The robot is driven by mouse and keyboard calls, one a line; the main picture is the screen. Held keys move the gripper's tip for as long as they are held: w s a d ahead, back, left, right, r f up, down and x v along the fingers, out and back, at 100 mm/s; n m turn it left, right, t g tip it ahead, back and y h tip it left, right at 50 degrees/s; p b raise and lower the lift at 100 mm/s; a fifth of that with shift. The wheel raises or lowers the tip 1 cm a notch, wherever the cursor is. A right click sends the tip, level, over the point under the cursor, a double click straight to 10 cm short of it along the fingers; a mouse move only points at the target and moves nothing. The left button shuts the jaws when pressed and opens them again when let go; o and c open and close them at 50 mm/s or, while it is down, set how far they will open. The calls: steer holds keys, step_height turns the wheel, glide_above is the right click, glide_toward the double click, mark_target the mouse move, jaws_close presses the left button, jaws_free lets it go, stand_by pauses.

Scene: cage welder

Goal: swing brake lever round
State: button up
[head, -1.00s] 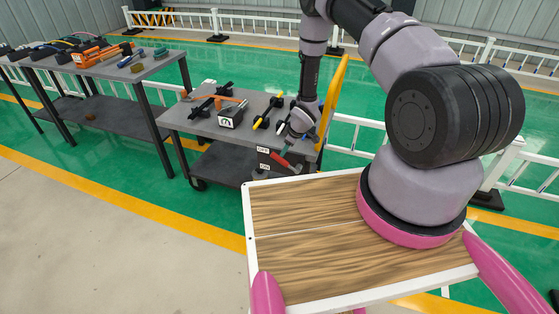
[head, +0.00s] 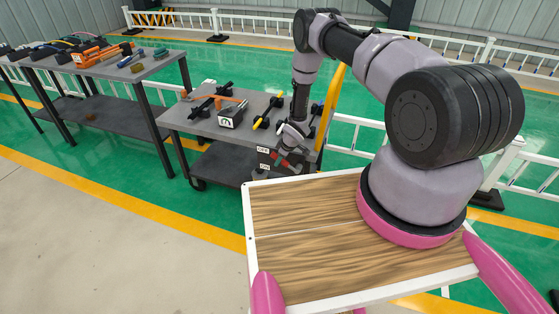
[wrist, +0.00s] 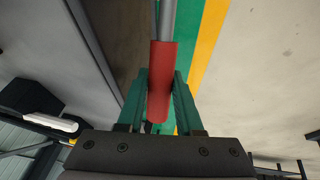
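The brake lever has a red grip (wrist: 161,85) on a grey metal rod, seen in the wrist view. The red grip lies between the two green fingers of my gripper (wrist: 160,100), which press close on both sides. In the head view my gripper (head: 287,158) is at the front right corner of the grey cart (head: 185,118), beside the OFF and ON labels (head: 264,158). A little red of the lever (head: 281,161) shows there; most of the lever is hidden by my gripper.
The cart top holds black clamps, an orange-handled tool (head: 226,99), a gauge box (head: 231,116) and yellow-black tools (head: 266,113). A yellow cart handle (head: 333,100) rises beside my arm. A second table (head: 110,68) stands left. White railings (head: 350,135) run behind; floor at front left is clear.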

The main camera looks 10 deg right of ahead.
jaws_close()
stand_by(1.2)
